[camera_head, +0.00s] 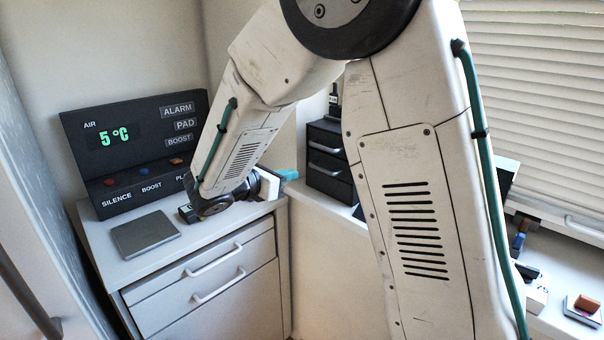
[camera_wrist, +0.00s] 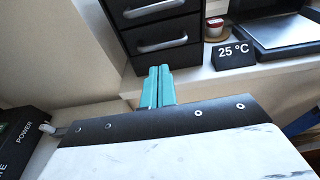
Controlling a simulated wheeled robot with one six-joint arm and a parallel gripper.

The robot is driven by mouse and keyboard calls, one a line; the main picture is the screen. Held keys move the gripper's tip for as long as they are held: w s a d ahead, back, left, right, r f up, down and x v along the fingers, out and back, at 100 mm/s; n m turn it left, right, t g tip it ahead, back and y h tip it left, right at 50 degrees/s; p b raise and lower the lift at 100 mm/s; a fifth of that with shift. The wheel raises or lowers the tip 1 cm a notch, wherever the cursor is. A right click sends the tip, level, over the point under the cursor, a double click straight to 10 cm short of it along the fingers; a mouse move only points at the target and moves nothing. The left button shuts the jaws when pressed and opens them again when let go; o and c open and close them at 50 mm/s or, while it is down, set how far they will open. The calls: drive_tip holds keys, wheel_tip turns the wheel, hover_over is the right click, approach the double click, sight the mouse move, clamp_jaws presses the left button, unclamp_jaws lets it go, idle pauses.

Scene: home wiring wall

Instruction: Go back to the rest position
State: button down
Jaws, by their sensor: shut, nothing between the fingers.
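My gripper (camera_head: 289,174) is over the right end of the drawer cabinet top, in front of the small black drawer unit. Its teal fingers lie side by side in the wrist view (camera_wrist: 158,86), shut with nothing between them. They point toward the black drawer unit and appear apart from it. In the head view my white arm reaches down from the top and hides part of the room behind it.
A black panel (camera_head: 82,133) reading 5 °C and a grey pad (camera_head: 145,234) are on the cabinet (camera_head: 117,274). The black drawer unit (camera_head: 326,160) stands behind. A 25 °C sign (camera_wrist: 233,55) stands on the sill. A red block (camera_head: 586,303) sits far right.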

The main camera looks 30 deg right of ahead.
drive_tip(key=v, duration=0.6)
drive_tip(key=s+d+f+m+g+y, duration=0.1)
drive_tip(key=s+f+m+g+y, duration=0.15)
drive_tip(key=s+m, duration=0.35)
drive_tip(key=s+d+f+m+g+y, duration=0.1)
drive_tip(key=s+m+g+y, duration=0.25)
drive_tip(key=s, duration=0.45)
drive_tip(key=s+a+r+m+t+y, duration=0.1)
drive_tip(key=s+r+m+t+y, duration=0.2)
drive_tip(key=s+m+y, duration=0.6)
drive_tip(key=shift+s+r+m, duration=0.9)
drive_tip(key=shift+s+m, duration=0.35)
drive_tip(key=shift+s, duration=2.25)
drive_tip(key=shift+a, duration=0.1)
